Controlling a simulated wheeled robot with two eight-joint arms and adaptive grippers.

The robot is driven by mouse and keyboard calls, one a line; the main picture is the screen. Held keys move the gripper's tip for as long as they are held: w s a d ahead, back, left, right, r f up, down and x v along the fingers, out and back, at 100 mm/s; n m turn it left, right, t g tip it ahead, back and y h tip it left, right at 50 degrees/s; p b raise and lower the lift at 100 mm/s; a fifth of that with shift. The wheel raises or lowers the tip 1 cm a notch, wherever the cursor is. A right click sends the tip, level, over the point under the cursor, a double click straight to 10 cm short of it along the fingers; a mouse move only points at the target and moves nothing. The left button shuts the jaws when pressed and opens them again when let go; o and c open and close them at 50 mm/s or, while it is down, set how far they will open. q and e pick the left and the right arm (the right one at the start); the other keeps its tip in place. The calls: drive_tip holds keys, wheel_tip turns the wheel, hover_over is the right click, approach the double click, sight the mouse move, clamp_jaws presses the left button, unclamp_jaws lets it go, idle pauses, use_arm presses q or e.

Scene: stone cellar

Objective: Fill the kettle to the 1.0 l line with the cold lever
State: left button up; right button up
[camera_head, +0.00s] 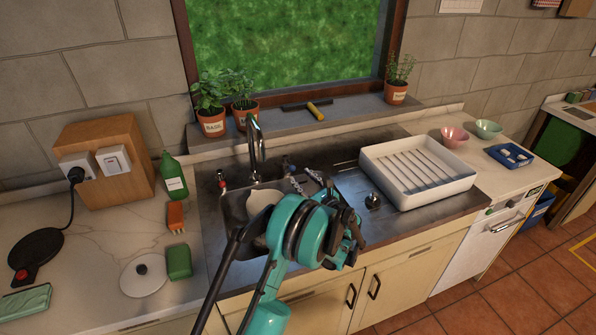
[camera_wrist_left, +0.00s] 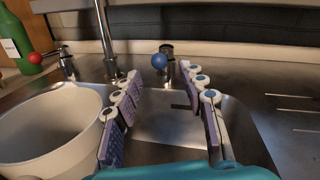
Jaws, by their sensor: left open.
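The white kettle (camera_head: 264,201) stands lidless in the sink, partly hidden by my left arm; its open rim shows at left in the left wrist view (camera_wrist_left: 48,128). Its inside level line is not visible. The curved metal tap (camera_head: 257,150) rises behind it; I see no water running. The cold lever, with a blue knob (camera_head: 291,167), is right of the tap; the hot lever has a red knob (camera_head: 222,184). My left gripper (camera_head: 307,181) is open and empty over the sink's right part. In the left wrist view the blue knob (camera_wrist_left: 159,60) appears between the spread fingers, beyond their tips.
A white drying rack (camera_head: 415,172) stands right of the sink. On the left counter are a round lid (camera_head: 143,276), green bottle (camera_head: 173,176), sponge (camera_head: 179,262) and black plugged-in base (camera_head: 37,252). Plant pots and a yellow-handled squeegee (camera_head: 316,111) line the sill.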

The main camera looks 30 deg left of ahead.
sight(294, 170)
use_arm(q)
drive_tip(key=b+x, duration=0.1)
drive_tip(key=x, duration=0.6)
clamp_jaws()
